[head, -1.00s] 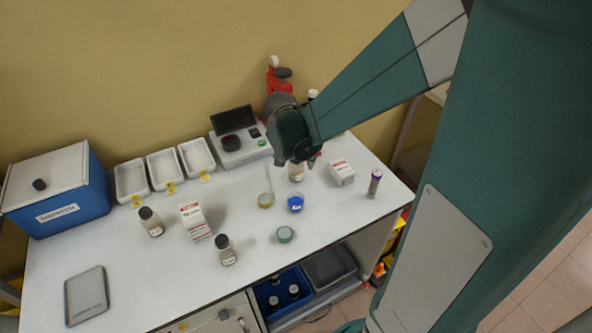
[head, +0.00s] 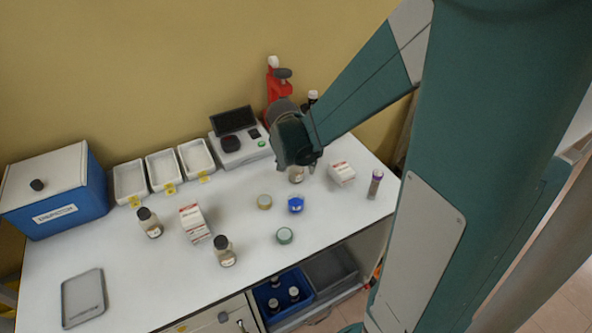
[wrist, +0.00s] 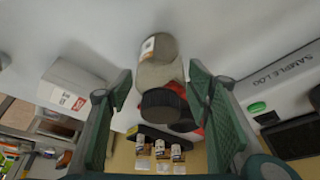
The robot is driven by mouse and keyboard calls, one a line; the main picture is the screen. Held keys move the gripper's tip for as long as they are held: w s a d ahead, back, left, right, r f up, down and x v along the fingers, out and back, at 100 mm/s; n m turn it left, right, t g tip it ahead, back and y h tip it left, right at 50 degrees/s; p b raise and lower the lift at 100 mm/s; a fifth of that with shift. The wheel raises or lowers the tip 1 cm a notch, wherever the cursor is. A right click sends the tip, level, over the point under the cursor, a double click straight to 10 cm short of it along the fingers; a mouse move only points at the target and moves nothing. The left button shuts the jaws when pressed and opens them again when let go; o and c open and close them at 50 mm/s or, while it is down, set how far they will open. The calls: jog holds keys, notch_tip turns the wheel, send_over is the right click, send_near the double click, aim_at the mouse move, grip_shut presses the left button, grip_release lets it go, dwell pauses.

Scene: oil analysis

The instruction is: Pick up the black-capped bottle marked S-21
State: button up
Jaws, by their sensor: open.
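A black-capped bottle (wrist: 160,65) lies between the two fingers of my open gripper (wrist: 158,88) in the wrist view, its dark cap toward the camera. A gap shows beside it, and its label is too small to read. In the head view this bottle (head: 296,176) stands on the bench, mostly hidden under my gripper (head: 304,163). Two other black-capped bottles stand on the bench, one at the left (head: 150,223) and one near the front (head: 224,252). I cannot read S-21 on any of them.
A second carton (head: 195,222) stands at left. The instrument (head: 240,146) is behind.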

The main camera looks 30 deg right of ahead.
jog(key=c, duration=1.1)
jog(key=shift+r, duration=0.1)
jog(key=shift+r+p, duration=1.2)
jog(key=shift+r, duration=3.75)
